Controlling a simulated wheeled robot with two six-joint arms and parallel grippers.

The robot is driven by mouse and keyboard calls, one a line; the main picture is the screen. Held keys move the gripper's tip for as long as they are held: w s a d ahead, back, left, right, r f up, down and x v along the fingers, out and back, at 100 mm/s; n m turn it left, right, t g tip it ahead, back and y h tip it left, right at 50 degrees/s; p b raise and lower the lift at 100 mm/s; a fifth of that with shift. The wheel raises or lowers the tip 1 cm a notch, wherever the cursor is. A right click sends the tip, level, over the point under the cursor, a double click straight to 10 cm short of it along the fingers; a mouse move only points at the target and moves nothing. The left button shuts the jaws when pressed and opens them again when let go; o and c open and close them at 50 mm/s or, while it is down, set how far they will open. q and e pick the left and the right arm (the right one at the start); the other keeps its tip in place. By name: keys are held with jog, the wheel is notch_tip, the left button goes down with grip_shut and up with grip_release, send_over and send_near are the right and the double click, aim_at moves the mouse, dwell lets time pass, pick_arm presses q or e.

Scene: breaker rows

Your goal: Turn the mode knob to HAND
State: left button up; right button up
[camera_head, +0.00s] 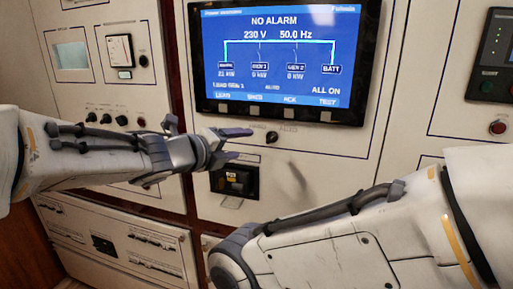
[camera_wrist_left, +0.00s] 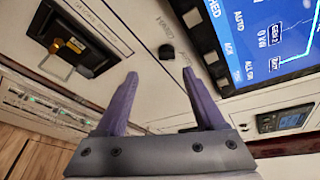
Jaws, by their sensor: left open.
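The mode knob (camera_head: 272,137) is a small dark knob on the cream panel just below the screen, with small lettering beside it. In the left wrist view the knob (camera_wrist_left: 166,51) shows beyond the fingertips, roughly between them. Its pointer direction is too small to tell. My left gripper (camera_head: 245,144) has its purple fingers spread and empty, just left of the knob in the head view. In the left wrist view the left gripper (camera_wrist_left: 160,74) shows a wide gap, apart from the knob. My right arm crosses the lower right; its gripper is out of view.
A lit screen (camera_head: 278,60) reading NO ALARM sits above the knob. A black breaker (camera_head: 235,180) with yellow shows below left; the left wrist view shows a padlock (camera_wrist_left: 57,66) there. A red button (camera_head: 497,128) is on the right panel. Small knobs line the left panel.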

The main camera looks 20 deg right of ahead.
aim_at(271, 138)
pick_arm(q)
jog(key=shift+m+g+h, duration=0.4)
jog(key=shift+m, duration=0.5)
jog(key=x, duration=0.3)
jog(key=p+x, duration=0.1)
jog(key=x, duration=0.3)
jog(key=p+x, duration=0.1)
jog(key=x, duration=0.3)
jog(key=shift+s+d+r, duration=0.15)
jog(key=shift+d+r, duration=0.1)
jog(key=shift+r, duration=0.1)
grip_shut()
